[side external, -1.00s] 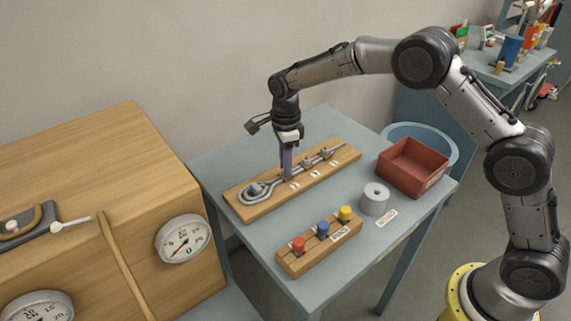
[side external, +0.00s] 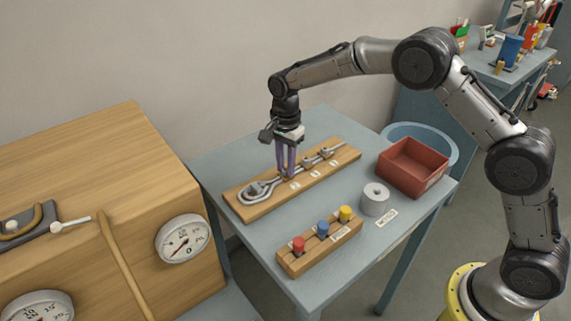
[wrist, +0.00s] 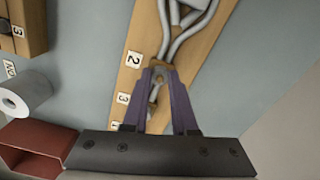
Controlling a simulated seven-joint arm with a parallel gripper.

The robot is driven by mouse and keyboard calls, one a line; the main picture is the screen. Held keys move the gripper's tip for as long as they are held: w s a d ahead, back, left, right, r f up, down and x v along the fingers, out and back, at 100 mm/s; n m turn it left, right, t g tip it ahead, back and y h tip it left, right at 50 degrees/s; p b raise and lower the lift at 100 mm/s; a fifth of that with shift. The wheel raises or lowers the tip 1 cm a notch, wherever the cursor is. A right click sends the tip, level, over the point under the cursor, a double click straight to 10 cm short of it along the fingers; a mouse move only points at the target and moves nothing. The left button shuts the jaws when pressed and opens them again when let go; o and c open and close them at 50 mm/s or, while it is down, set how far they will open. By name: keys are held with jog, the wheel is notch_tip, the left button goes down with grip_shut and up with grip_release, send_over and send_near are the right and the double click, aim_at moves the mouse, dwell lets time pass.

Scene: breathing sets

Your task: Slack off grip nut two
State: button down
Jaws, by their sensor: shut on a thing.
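A wooden board (side external: 252,212) on the table carries a grey wire rope (side external: 262,187) bent into an eye at its near end, with grip nuts along it. Numbered labels stand beside the nuts; in the wrist view they read 2 (wrist: 133,60), 3 and, partly hidden, seemingly 1. My gripper (side external: 287,174) points down over the nut nearest the eye. In the wrist view, the purple fingers of my gripper (wrist: 159,72) are shut on that grip nut (wrist: 158,75), beside label 2. The fingers hide much of it. Another grip nut (side external: 308,162) sits farther along.
A block with red, blue and yellow knobs (side external: 320,245) stands in front of the board. A grey roll (side external: 375,200) and a red open bin (side external: 412,168) stand to the right. A wooden cabinet with gauges (side external: 183,238) is at the left. Bare tabletop lies between the board and block.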

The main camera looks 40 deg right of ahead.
jog(key=n, duration=0.4)
jog(key=shift+n, duration=0.4)
jog(key=n, duration=0.3)
jog(key=shift+n, duration=0.3)
jog(key=n, duration=0.4)
jog(key=shift+r, duration=0.1)
jog(key=n, duration=0.8)
jog(key=shift+n, duration=0.3)
jog(key=n, duration=0.3)
jog(key=shift+n, duration=0.4)
jog(key=n, duration=0.4)
jog(key=shift+n, duration=2)
